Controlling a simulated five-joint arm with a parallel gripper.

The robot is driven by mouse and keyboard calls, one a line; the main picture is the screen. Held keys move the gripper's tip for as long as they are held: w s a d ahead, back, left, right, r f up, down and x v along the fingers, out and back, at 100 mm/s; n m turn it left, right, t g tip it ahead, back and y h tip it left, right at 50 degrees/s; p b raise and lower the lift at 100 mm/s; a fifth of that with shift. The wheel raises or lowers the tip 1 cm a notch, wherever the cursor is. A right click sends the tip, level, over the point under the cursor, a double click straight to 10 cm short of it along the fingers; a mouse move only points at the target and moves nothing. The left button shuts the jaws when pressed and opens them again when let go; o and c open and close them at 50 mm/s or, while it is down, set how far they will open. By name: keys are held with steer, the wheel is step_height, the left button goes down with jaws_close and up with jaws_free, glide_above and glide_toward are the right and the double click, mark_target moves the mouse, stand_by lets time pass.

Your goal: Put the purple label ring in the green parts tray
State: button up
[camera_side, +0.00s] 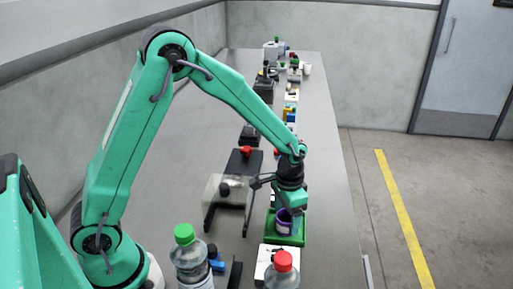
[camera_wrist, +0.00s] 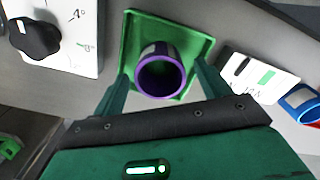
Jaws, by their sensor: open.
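The purple label ring (camera_wrist: 141,84) has a purple rim and a pale band around its side. It lies inside the green parts tray (camera_wrist: 131,25) in the wrist view. In the side view the ring (camera_side: 281,224) sits within the walls of the tray (camera_side: 300,240), partly hidden by my gripper (camera_side: 291,213). In the wrist view my gripper (camera_wrist: 161,72) is open, with one finger on each side of the ring. A gap shows between the ring and each finger. I cannot tell the exact height of the fingertips above the tray floor.
A clear guard on a black stand (camera_side: 226,190) is left of the tray. A green-capped bottle (camera_side: 190,255) and a red-capped bottle (camera_side: 284,272) stand in front. A blue ring with red (camera_wrist: 304,103) and a white card (camera_wrist: 258,77) lie right in the wrist view.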

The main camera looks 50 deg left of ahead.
step_height(320, 180, up, 11)
stand_by(0.5)
stand_by(0.5)
steer(key=s+a+r+n+t, duration=0.1)
steer(key=s+a+r+t, duration=0.1)
steer(key=s, duration=0.4)
steer(key=s+a+r+n+t, duration=0.1)
steer(key=s+a+r, duration=0.1)
steer(key=s+r, duration=0.3)
steer(key=s+a+r+n+t, duration=0.1)
steer(key=s+a+r+t, duration=0.1)
steer(key=s, duration=0.6)
steer(key=shift+s+a+r+t, duration=0.15)
steer(key=shift+a+r+t, duration=0.15)
steer(key=shift+a+r, duration=0.35)
